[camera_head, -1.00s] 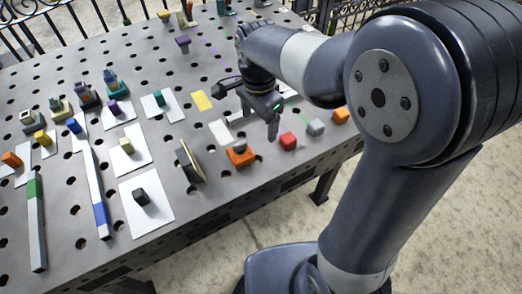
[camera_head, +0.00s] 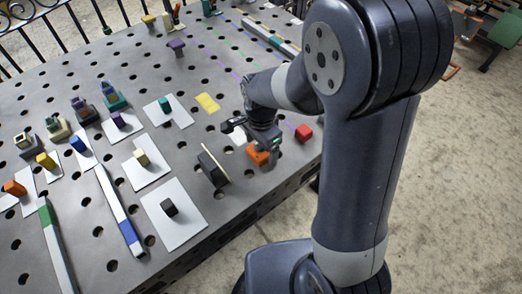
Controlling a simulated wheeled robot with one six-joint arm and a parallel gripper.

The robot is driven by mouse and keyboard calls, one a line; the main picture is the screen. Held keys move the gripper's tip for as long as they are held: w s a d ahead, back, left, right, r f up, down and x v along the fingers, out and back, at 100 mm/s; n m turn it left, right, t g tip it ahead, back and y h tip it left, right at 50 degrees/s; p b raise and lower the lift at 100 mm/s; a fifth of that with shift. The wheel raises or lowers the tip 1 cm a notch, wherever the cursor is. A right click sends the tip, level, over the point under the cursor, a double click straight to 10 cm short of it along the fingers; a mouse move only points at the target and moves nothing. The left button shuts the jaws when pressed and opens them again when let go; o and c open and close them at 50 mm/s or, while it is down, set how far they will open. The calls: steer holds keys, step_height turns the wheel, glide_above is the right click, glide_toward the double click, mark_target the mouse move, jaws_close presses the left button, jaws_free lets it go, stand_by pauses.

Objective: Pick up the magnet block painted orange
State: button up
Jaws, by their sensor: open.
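An orange block (camera_head: 257,157) with a dark top part sits near the front right edge of the perforated metal table. My gripper (camera_head: 254,136) is open and just above and behind this block in the picture, partly covering it. I cannot tell whether a finger touches it. Another orange block (camera_head: 14,187) stands on a white plate at the far left.
A red block (camera_head: 303,133) stands just right of my gripper. A dark upright plate (camera_head: 213,168) stands to its left. White plates with small blocks, including a black block (camera_head: 170,208), and long striped bars (camera_head: 120,212) fill the left of the table (camera_head: 190,253).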

steer(key=shift+c, duration=0.5)
steer(key=c, duration=1.5)
steer(key=shift+c, duration=0.6)
steer(key=shift+r, duration=0.15)
